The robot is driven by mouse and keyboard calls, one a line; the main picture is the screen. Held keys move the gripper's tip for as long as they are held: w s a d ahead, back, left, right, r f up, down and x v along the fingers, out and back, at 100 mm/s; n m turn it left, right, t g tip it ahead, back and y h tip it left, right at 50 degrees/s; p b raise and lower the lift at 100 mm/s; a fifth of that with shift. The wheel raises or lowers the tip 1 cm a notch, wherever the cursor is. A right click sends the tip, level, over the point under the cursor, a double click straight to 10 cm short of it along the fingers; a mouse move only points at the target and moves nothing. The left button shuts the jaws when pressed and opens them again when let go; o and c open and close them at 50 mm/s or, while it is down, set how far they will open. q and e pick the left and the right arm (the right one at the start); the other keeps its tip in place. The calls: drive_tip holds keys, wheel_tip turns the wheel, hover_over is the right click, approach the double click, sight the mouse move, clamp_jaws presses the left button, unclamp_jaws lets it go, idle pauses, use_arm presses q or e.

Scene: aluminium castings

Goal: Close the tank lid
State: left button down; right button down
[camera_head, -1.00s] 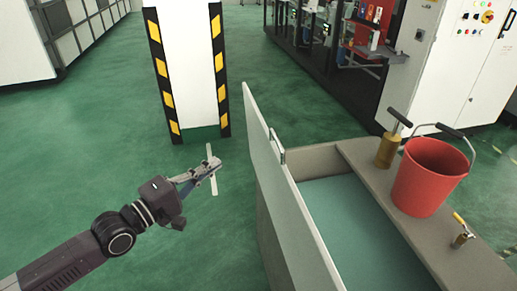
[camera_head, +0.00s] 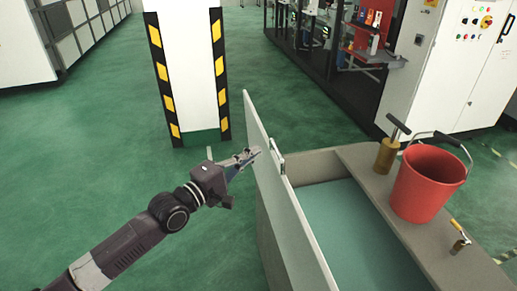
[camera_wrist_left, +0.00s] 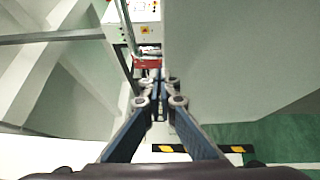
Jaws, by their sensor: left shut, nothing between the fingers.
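The tank (camera_head: 310,163) stands at the lower right, its inside showing a blue-green surface (camera_head: 350,225). Its pale lid (camera_head: 282,205) stands upright along the tank's left side, with a metal handle (camera_head: 279,160) on the side facing the tank. My left gripper (camera_head: 252,155) is shut and empty, at the outer left face of the lid near its far end. I cannot tell whether the fingertips touch the lid. In the left wrist view, the shut fingers (camera_wrist_left: 160,95) point along a large pale panel. My right gripper is not in view.
A red bucket (camera_head: 425,183), a brass hand pump (camera_head: 389,150) and a small brass valve (camera_head: 460,240) are on the tank's right ledge. A white pillar (camera_head: 187,70) with yellow-black stripes stands beyond my arm. Green floor is clear at left.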

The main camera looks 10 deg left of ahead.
use_arm(q)
drive_tip(key=shift+w+d+r, duration=0.1)
drive_tip(key=shift+w+d, duration=0.05)
drive_tip(key=shift+d, duration=0.75)
drive_tip(key=shift+p, duration=0.3)
